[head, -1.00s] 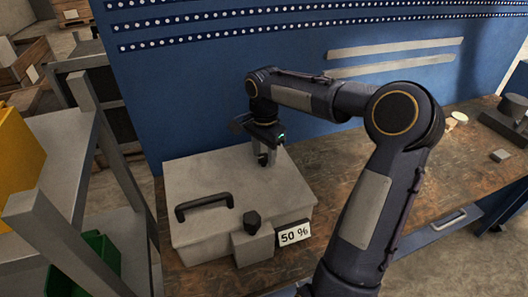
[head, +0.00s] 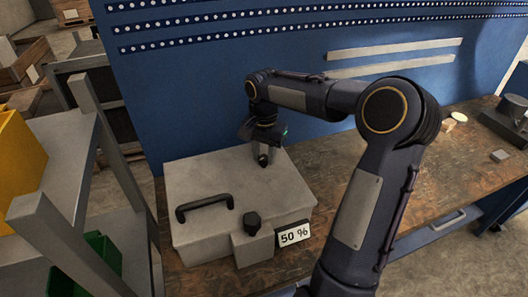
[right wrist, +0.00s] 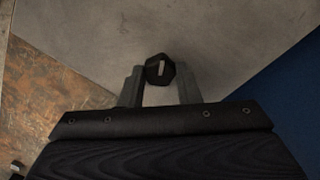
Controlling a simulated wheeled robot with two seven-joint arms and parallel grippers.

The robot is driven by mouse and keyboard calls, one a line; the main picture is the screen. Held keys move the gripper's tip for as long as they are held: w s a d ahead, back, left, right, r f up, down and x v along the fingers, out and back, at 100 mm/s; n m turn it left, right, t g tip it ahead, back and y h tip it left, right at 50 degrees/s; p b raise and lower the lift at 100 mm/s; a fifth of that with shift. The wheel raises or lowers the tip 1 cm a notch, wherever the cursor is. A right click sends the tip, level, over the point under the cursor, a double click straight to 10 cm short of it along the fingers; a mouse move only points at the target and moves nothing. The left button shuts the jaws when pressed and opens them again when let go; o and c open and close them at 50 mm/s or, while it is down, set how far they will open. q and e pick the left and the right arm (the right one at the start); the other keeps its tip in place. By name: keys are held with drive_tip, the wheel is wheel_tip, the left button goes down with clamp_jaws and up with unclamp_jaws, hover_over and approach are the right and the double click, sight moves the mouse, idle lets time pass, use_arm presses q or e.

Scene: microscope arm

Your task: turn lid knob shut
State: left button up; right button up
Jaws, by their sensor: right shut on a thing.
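A grey box (head: 225,170) with a flat lid stands on the workbench. A small dark knob (right wrist: 160,70) with a pale line on it sits on the lid, near its back right part in the head view. My right gripper (right wrist: 160,78) is shut on this knob, one finger on each side. In the head view the right gripper (head: 263,156) points down at the lid, and the knob is mostly hidden by the fingers. A second dark knob (head: 252,222) stands on a grey block at the box's front. My left gripper is in neither view.
A black handle (head: 204,206) arches over the lid's front left. A "50 %" sign (head: 294,234) stands at the front right. A blue perforated wall (head: 210,80) rises close behind the box. The brown bench top (head: 455,165) is mostly clear to the right.

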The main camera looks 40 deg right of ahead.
sight(264, 157)
drive_tip(key=n+p, duration=0.1)
drive_tip(key=n, duration=0.5)
drive_tip(key=shift+n, duration=0.3)
drive_tip(key=n+p, duration=0.1)
drive_tip(key=n, duration=0.4)
drive_tip(key=shift+n, duration=0.3)
drive_tip(key=o, duration=1)
wheel_tip(264, 157, up, 8)
drive_tip(key=shift+f, duration=0.1)
